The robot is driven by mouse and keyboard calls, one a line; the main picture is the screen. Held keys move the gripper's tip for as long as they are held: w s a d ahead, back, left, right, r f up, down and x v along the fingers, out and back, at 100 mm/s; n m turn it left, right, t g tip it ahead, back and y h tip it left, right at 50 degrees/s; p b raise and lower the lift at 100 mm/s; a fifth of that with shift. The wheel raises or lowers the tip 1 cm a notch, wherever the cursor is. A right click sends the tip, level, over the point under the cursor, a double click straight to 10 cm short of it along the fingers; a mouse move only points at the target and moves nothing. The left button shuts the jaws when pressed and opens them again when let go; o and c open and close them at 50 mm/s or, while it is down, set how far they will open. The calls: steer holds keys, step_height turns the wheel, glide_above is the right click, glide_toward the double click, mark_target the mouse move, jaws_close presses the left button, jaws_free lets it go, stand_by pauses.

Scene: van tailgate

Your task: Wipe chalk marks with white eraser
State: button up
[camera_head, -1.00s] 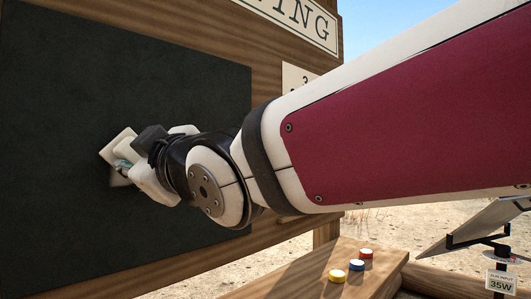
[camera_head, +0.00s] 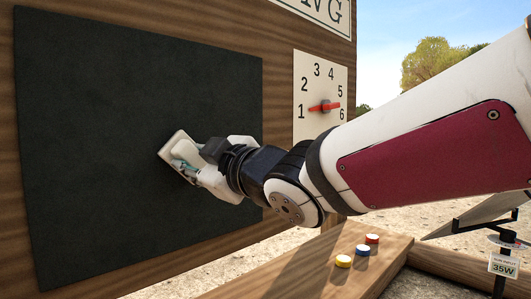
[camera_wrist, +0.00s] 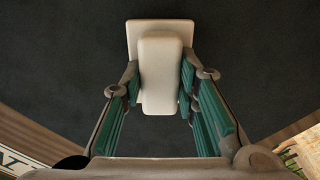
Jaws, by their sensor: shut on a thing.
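The white eraser (camera_wrist: 160,75) has a flat pad and a raised handle. My gripper (camera_wrist: 160,85) is shut on the handle, with a green-lined finger on each side. In the head view the eraser (camera_head: 171,145) is at the right-centre of the dark chalkboard (camera_head: 90,110), and my gripper (camera_head: 192,160) holds it with the pad toward the board. I cannot tell whether the pad touches the board. No chalk marks show on the visible board; the part behind the eraser and my gripper is hidden.
A numbered dial panel (camera_head: 318,90) with a red pointer is right of the board. Red, blue and yellow-topped buttons (camera_head: 362,250) sit on a wooden ledge (camera_head: 300,275) below my arm. A tilted panel on a stand (camera_head: 503,264) is at the far right. The left board area is clear.

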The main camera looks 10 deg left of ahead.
mark_target(170, 160)
steer(key=shift+w+d+r+p, duration=0.1)
steer(key=shift+w+d+p, duration=0.75)
steer(key=shift+w, duration=0.3)
steer(key=shift+s+a+b, duration=1.05)
steer(key=shift+s+b, duration=0.25)
steer(key=shift+b, duration=0.25)
steer(key=shift+s+a+b, duration=0.95)
steer(key=shift+s+b, duration=0.25)
steer(key=shift+b, duration=0.25)
steer(key=s+a+b, duration=0.1)
steer(key=b, duration=0.2)
steer(key=shift+s+a+f, duration=0.2)
steer(key=shift+s+a, duration=0.15)
steer(key=shift+s, duration=0.05)
steer(key=shift+s+a+r+b, duration=0.1)
steer(key=shift+s+a+b, duration=1.4)
steer(key=shift+b, duration=1)
steer(key=shift+s+d, duration=0.15)
steer(key=shift+d, duration=0.1)
steer(key=shift+p+v, duration=1.15)
steer(key=shift+v, duration=1.8)
